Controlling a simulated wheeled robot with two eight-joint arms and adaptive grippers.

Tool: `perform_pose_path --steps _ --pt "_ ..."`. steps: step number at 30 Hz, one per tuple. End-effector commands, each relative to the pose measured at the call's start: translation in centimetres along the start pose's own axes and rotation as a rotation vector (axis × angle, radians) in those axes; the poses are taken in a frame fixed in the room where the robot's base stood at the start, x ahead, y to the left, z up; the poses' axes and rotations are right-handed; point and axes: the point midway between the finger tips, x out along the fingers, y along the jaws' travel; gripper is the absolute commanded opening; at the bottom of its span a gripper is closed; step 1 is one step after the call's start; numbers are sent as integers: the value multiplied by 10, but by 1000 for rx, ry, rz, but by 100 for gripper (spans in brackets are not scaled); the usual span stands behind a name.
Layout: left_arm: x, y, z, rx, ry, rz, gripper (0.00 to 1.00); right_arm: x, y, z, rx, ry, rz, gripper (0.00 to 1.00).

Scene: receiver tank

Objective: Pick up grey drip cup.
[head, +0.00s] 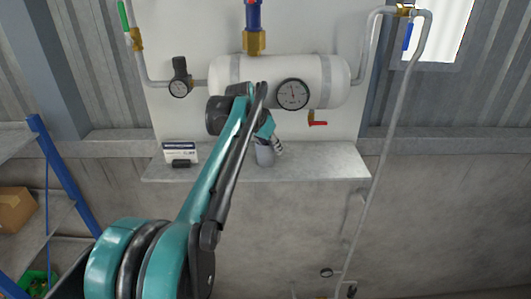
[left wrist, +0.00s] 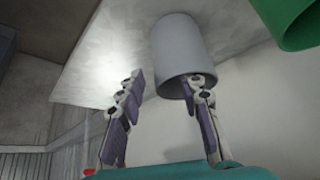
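The grey drip cup (head: 264,156) stands on the wall shelf below the white tank, partly hidden by my left arm and gripper. My left gripper (head: 277,147) is beside the cup's upper part. In the left wrist view the cup (left wrist: 178,45) shows large at the top centre. There my left gripper (left wrist: 163,82) is open, with its two fingers apart. The right-hand finger overlaps the cup's rim; whether it touches or reaches inside, I cannot tell. The left-hand finger is clear of the cup. My right gripper is not in view.
The shelf (head: 325,165) is bare to the right. A white-and-dark box (head: 180,153) stands at its left. The white tank (head: 233,75) with its gauge (head: 292,94) and a red-handled valve (head: 317,123) are above. A green object (left wrist: 290,20) is near the cup.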

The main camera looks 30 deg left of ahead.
Motion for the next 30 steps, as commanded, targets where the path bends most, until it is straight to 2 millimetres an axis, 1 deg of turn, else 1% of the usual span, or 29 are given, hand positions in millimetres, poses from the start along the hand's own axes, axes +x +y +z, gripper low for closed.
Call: perform_pose_path --steps 3,8,9,12,25,30 --pt "4 0 0 0 0 0 35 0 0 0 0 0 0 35" --pt "4 0 0 0 0 -1 35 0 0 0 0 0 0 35" --pt "4 0 0 0 0 -1 24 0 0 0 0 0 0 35" --pt "4 0 0 0 0 -1 0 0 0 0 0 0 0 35" --pt "2 0 1 -1 0 -1 0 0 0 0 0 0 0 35" --pt "-9 0 4 -2 0 -1 0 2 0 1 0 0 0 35"
